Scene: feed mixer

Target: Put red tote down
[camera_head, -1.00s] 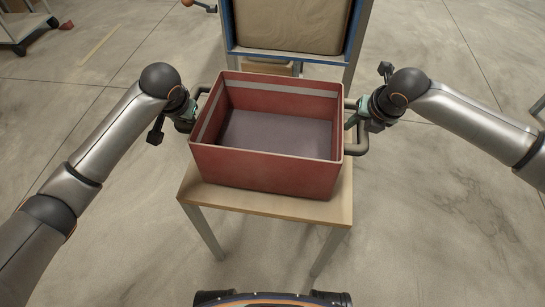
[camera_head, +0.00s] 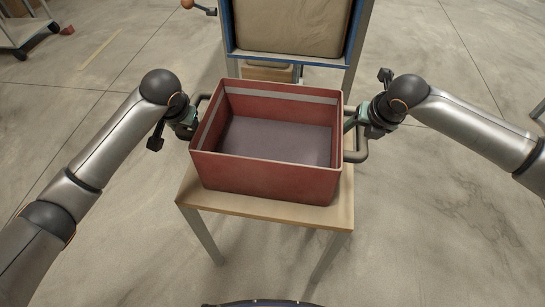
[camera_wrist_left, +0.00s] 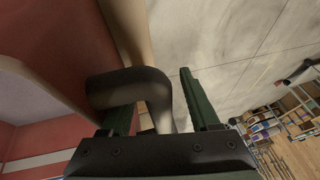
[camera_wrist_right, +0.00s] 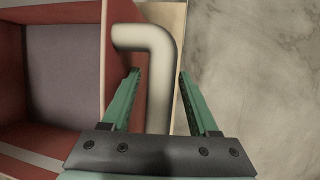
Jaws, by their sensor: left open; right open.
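The red tote (camera_head: 262,176) is an open box with a pale stripe inside and a grey floor. It looks empty and sits upright on a small wooden table (camera_head: 300,212). My left gripper (camera_head: 190,120) is at the handle on the tote's left side. In the left wrist view its fingers (camera_wrist_left: 165,95) are apart, with the dark handle (camera_wrist_left: 128,86) between them. My right gripper (camera_head: 362,125) is at the right handle. In the right wrist view its fingers (camera_wrist_right: 157,78) are open on both sides of the handle (camera_wrist_right: 155,60), with gaps beside it.
A blue-framed stand (camera_head: 290,55) holding a brown bin or sack is just behind the table. A wheeled cart (camera_head: 25,30) is at the far left. The concrete floor on both sides of the table is clear.

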